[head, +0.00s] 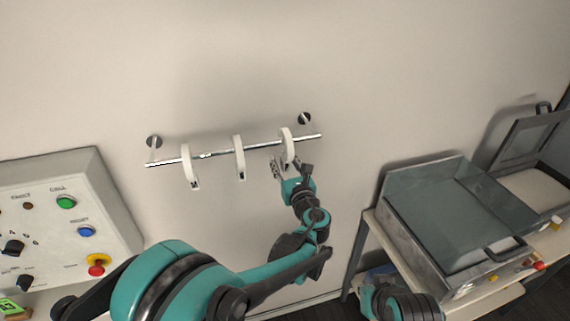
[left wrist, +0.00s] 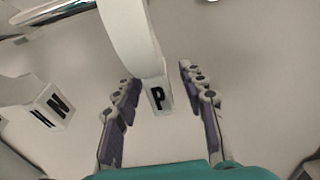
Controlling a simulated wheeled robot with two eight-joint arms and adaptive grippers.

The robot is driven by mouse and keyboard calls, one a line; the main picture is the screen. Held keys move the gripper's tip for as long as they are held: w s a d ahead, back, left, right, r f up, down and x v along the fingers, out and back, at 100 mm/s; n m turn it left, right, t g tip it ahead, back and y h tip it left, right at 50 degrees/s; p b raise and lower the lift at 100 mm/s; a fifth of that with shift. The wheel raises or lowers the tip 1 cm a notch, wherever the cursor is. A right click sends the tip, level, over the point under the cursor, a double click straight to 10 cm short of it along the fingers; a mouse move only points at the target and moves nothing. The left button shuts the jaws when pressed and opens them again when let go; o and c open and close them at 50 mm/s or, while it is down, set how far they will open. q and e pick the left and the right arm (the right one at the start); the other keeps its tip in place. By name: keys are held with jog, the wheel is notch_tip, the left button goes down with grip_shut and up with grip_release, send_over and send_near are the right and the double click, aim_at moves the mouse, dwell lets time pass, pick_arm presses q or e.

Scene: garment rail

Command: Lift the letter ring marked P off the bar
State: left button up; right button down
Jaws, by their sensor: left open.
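The white letter ring marked P (head: 287,147) hangs at the right part of the metal bar (head: 215,154). In the left wrist view its black P (left wrist: 158,97) is readable on the tag at its lower end. My left gripper (head: 289,172) is at the lower end of this ring. In the left wrist view the two purple-padded fingers of the left gripper (left wrist: 162,108) stand apart on either side of the P tag, with gaps showing, so it is open. My right gripper is not visible.
A third ring (head: 187,167) hangs further left. A control box (head: 100,195) is at left; a grey open-lidded machine (head: 400,225) stands on a table at right.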

aim_at(288, 162)
pick_arm(q)
jog(key=shift+c, duration=0.3)
grip_shut()
jog(key=shift+r, duration=0.1)
jog(key=shift+r+p, duration=0.95)
jog(key=shift+r, duration=0.45)
jog(key=shift+v, duration=3.55)
jog(key=shift+w, duration=0.15)
